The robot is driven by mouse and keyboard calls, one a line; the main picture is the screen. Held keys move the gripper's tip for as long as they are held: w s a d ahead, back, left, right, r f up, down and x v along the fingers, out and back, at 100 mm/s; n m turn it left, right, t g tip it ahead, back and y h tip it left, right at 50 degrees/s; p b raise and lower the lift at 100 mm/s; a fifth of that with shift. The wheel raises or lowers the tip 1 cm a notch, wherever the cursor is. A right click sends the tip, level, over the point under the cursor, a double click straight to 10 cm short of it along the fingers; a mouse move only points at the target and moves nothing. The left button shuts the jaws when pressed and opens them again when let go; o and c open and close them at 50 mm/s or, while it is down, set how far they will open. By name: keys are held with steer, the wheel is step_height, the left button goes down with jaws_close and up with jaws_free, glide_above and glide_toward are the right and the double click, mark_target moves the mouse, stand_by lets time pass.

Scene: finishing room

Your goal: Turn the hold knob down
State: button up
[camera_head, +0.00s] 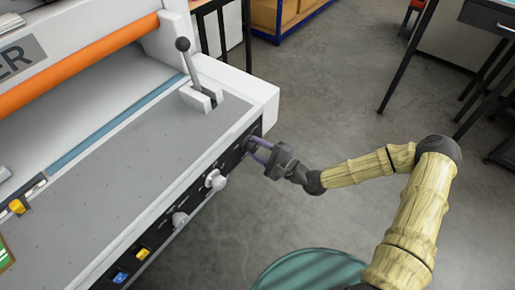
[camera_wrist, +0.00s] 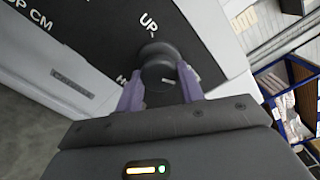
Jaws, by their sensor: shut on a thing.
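A round black knob (camera_wrist: 157,60) sits on the machine's black front panel (camera_wrist: 88,28) in the wrist view. The word "UP" is printed beside it, and another label starting with "H" is mostly covered. My gripper (camera_head: 259,149) is at the panel's right end in the head view, its purple fingers reaching to the panel. In the wrist view the two fingers stand on either side of the knob, shut on it. In the head view the knob is largely hidden by the fingers.
Two white knobs (camera_head: 215,180) (camera_head: 180,219), a yellow button (camera_head: 142,253) and a blue button (camera_head: 121,277) lie along the same panel. A lever (camera_head: 190,65) stands on the machine top. A green round object (camera_head: 310,271) is below my arm. Open floor lies right of the machine.

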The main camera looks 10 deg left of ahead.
steer(key=o, duration=1)
steer(key=shift+c, duration=0.2)
steer(key=shift+d, duration=0.15)
steer(key=b+v, duration=0.1)
steer(key=v, duration=1.6)
steer(key=shift+b, duration=0.4)
steer(key=shift+s+d+f, duration=0.1)
